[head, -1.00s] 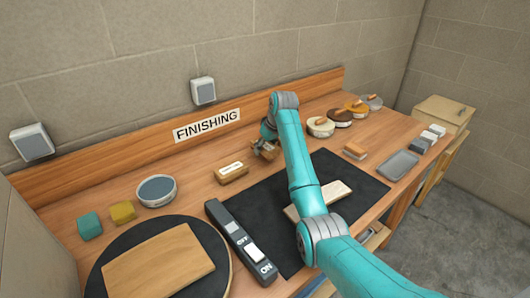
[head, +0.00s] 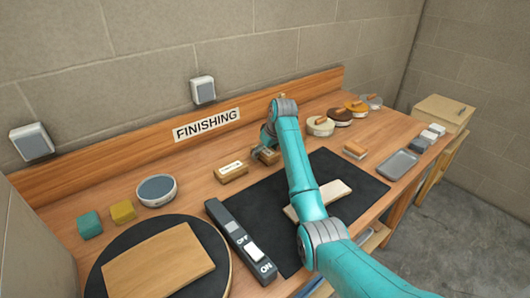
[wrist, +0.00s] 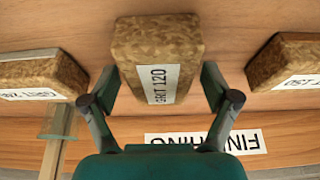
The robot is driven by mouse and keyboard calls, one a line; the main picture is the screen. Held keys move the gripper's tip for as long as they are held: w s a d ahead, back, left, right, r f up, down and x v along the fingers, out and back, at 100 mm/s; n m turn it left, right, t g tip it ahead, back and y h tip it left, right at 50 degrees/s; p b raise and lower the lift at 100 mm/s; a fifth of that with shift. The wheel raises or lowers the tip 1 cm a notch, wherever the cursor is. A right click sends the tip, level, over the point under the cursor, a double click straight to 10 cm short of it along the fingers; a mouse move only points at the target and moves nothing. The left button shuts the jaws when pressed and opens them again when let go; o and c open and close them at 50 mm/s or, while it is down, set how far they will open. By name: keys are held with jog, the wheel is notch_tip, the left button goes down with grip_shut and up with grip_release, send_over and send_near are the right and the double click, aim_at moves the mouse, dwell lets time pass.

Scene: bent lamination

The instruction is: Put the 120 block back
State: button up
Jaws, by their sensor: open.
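The 120 block (wrist: 158,50), a tan speckled block with a white "GRIT 120" label, lies on the bench in the middle of the wrist view. In the head view it (head: 268,155) sits near the backboard, partly covered by my arm. My gripper (wrist: 158,82) is open, with one finger on each side of the block's near end. Whether the fingers touch it is unclear. In the head view the gripper (head: 267,140) is mostly hidden by its own links.
Similar labelled blocks lie on the left (wrist: 40,75) and right (wrist: 290,60) in the wrist view. In the head view, a black mat (head: 255,205) with a pale board (head: 335,192), a switch box (head: 240,240) and a round turntable (head: 105,255) are in front.

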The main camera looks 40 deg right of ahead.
jog(key=v, duration=1.2)
jog(key=shift+r, duration=0.15)
